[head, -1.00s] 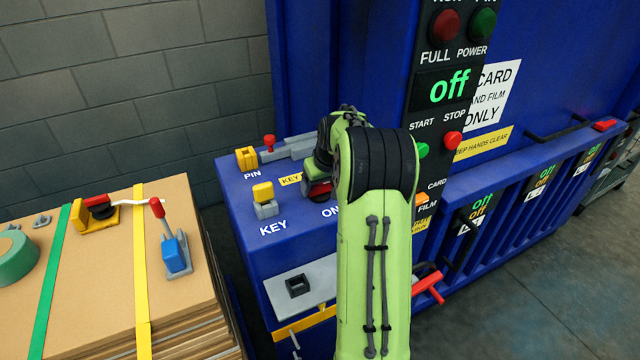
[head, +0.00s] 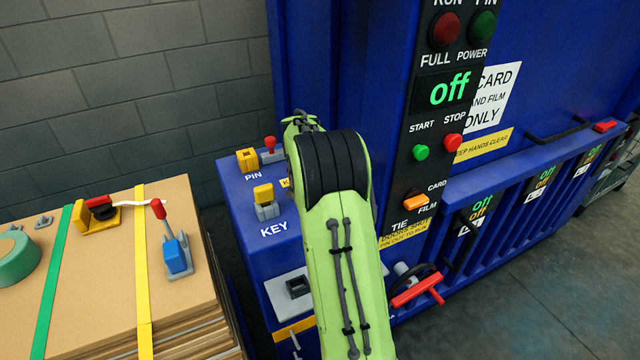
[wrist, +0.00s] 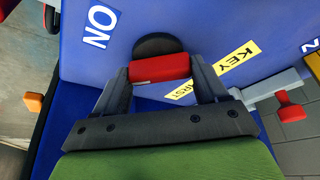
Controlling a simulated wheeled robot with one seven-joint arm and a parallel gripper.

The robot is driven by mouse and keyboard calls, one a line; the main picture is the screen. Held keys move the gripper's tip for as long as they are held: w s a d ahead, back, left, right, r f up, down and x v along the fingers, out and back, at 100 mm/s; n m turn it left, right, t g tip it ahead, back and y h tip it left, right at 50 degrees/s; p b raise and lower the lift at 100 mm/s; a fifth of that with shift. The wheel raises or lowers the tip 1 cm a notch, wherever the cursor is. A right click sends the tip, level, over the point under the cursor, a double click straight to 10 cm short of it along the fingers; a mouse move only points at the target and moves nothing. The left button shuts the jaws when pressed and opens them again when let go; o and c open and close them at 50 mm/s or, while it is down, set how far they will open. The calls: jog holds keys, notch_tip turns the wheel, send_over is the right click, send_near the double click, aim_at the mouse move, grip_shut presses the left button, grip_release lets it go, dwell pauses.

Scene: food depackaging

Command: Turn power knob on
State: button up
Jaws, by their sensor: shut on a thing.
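The power knob is a red grip (wrist: 160,68) on a round black base (wrist: 157,45), set on the blue panel of the machine. In the wrist view my gripper (wrist: 161,75) has one finger at each end of the red grip and is shut on it. In the head view my arm hides the knob and my gripper. The machine's display (head: 450,90) reads "off" in green.
A yellow key block (head: 263,194), a yellow pin block (head: 247,159) and a red-topped lever (head: 270,143) stand on the panel nearby. START (head: 420,152) and STOP (head: 453,142) buttons are to the right. A cardboard stack (head: 110,270) stands at left.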

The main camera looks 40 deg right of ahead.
jog(key=m+g+p, duration=0.1)
jog(key=m+p, duration=0.1)
jog(key=m, duration=0.2)
jog(key=shift+w+r+g, duration=0.1)
jog(key=shift+g, duration=0.3)
jog(key=m+p, duration=0.1)
jog(key=m, duration=0.1)
jog(key=m+g+p, duration=0.1)
jog(key=m, duration=0.1)
jog(key=shift+m+g, duration=0.3)
jog(key=o, duration=1.1)
jog(key=shift+c, duration=0.2)
jog(key=p+v, duration=0.4)
jog(key=v, duration=1.1)
jog(key=shift+a+r, duration=0.2)
jog(key=shift+a, duration=0.2)
jog(key=shift+w, duration=0.2)
